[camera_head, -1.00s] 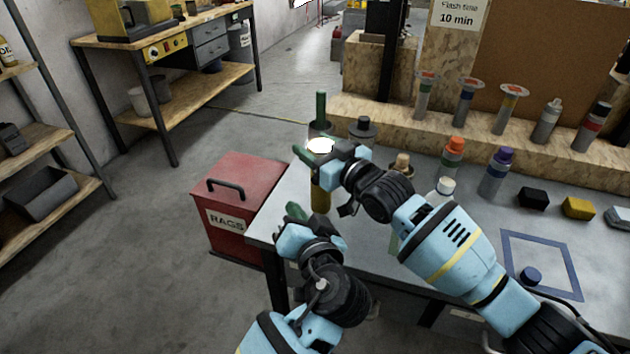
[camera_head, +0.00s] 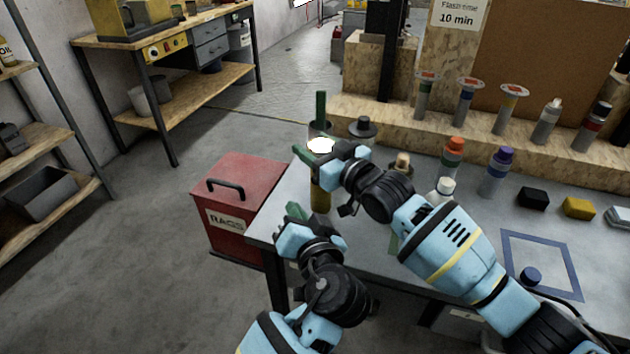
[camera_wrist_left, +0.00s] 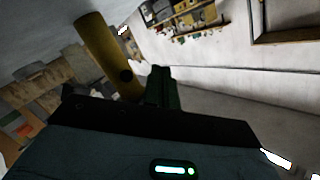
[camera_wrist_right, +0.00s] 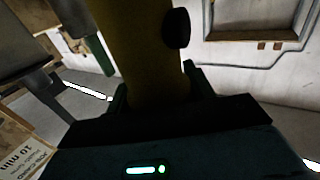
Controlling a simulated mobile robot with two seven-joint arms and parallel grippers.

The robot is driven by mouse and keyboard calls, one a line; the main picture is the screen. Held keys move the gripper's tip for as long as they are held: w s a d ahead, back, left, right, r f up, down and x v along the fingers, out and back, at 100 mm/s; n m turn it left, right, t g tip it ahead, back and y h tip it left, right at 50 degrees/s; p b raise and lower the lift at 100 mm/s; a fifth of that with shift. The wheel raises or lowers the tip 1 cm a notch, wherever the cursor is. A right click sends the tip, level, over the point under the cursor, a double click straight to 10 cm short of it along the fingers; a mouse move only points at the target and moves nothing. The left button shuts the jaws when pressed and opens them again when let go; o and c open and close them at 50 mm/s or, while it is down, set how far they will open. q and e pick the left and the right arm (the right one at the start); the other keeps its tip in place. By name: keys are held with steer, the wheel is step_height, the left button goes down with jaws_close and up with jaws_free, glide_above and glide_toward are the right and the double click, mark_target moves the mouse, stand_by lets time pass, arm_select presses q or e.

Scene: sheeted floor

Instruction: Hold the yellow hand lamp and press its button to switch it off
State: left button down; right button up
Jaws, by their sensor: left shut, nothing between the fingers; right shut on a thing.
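The yellow hand lamp (camera_head: 320,197) is held upright near the table's left end, its top face bright white. My right gripper (camera_head: 318,158) is shut around its body. The right wrist view shows the yellow body (camera_wrist_right: 135,55) between the fingers, with a dark round button (camera_wrist_right: 177,28) on its side. My left gripper (camera_head: 294,213) is shut and empty, lower and left of the lamp.
A grey table (camera_head: 400,262) carries several bottles, a black block (camera_head: 533,198), a yellow block (camera_head: 578,208) and a blue square outline. A red rags bin (camera_head: 240,205) stands left of the table. Open floor lies further left.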

stand_by(0.6)
arm_select(q)
steer(key=s, duration=0.1)
steer(key=s+a, duration=0.1)
steer(key=s, duration=0.1)
steer(key=shift+s+r, duration=0.1)
steer(key=shift+s, duration=0.1)
steer(key=shift+w+d, duration=0.1)
steer(key=w+d, duration=0.3)
steer(key=w, duration=0.5)
steer(key=shift+d, duration=0.2)
steer(key=shift+w, duration=0.1)
stand_by(2.0)
steer(key=shift+w+d, duration=0.2)
steer(key=shift+w, duration=0.1)
steer(key=shift+w, duration=0.1)
stand_by(0.5)
